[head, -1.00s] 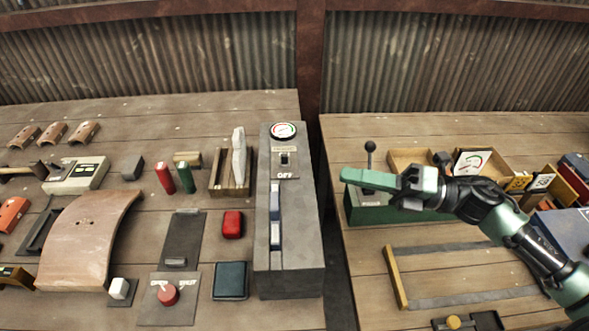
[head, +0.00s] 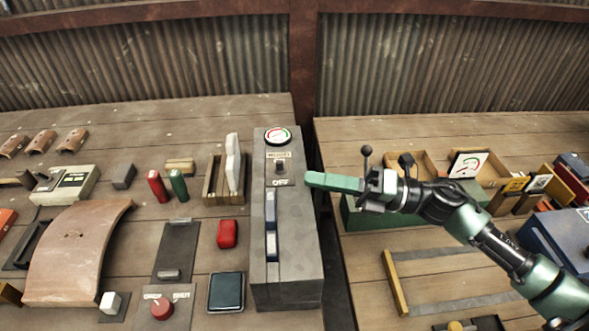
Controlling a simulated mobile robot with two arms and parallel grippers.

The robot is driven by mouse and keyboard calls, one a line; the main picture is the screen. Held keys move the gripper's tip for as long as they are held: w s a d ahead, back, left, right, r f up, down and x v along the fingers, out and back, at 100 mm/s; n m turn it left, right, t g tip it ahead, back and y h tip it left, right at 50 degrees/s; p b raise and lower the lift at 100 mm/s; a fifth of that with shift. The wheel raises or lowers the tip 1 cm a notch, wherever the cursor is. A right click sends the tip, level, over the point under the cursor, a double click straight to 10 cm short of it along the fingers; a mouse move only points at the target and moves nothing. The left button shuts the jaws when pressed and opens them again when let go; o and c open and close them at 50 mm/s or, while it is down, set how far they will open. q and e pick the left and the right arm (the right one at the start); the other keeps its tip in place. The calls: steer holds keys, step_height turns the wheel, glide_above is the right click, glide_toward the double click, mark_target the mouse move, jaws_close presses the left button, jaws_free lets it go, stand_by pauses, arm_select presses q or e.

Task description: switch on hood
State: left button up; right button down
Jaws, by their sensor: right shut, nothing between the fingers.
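A tall grey box (head: 294,237) stands near the middle, at the right edge of the left table. On its top are a round gauge (head: 278,136), a small dark switch (head: 280,167) with an "OFF" label (head: 281,182) below it, and a slot with blue and white pieces (head: 271,228). I cannot tell from a label whether this box is the hood control. My right gripper (head: 312,180) is shut and empty, its green fingers pointing left at the box's right edge, level with the "OFF" label. The left gripper is not in view.
A green box (head: 352,218) with a black-knobbed lever (head: 366,152) is by my right arm. On the left table are a red knob panel (head: 162,308), a red block (head: 228,233) and a curved brown plate (head: 75,252). A gap separates the tables.

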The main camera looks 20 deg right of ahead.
mark_target(294, 184)
steer(key=p+x, duration=0.1)
steer(key=x, duration=0.3)
steer(key=shift+w+r, duration=0.1)
steer(key=shift+r, duration=0.05)
steer(key=shift+w+a, duration=0.15)
steer(key=shift+a, duration=0.25)
steer(key=shift+m+p, duration=0.4)
steer(key=shift+p, duration=0.35)
